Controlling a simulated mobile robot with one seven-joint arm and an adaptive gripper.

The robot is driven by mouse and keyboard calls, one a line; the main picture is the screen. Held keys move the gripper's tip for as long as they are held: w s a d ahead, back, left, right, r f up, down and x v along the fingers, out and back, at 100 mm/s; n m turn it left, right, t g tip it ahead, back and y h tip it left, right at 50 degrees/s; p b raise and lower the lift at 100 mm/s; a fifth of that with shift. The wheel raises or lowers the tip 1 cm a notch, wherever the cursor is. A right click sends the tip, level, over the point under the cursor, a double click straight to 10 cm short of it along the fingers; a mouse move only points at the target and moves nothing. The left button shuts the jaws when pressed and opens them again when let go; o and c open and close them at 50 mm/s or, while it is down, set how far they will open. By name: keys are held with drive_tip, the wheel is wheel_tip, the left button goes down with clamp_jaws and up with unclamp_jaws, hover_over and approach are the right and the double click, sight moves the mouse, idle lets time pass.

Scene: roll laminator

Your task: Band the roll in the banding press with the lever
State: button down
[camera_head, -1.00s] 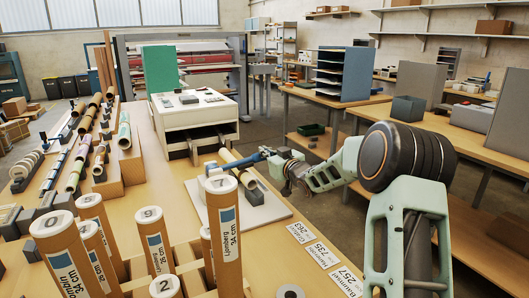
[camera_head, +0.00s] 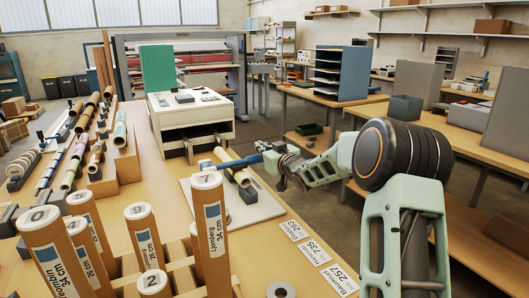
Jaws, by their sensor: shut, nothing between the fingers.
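The banding press is a pale base plate (camera_head: 262,212) on the table with a small dark block (camera_head: 248,195). A tan cardboard roll (camera_head: 240,176) lies slanted across it. A blue lever-like bar (camera_head: 237,162) runs across above the roll, its right end beside my gripper. My gripper (camera_head: 283,170) is dark, at the right of the press, and shut with nothing between its fingers. Its fingertips are small and partly hidden at this distance, so I cannot tell whether they touch the bar.
Upright labelled tubes (camera_head: 211,225) stand in a rack in front of the press. A white cabinet (camera_head: 191,122) stands behind it. Printed number cards (camera_head: 316,252) lie along the table's right edge. Racks of rolls line the left. An aisle separates the right-hand bench.

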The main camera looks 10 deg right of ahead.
drive_tip(key=r+v, duration=0.1)
drive_tip(key=v, duration=0.9)
drive_tip(key=shift+d, duration=0.1)
idle(0.3)
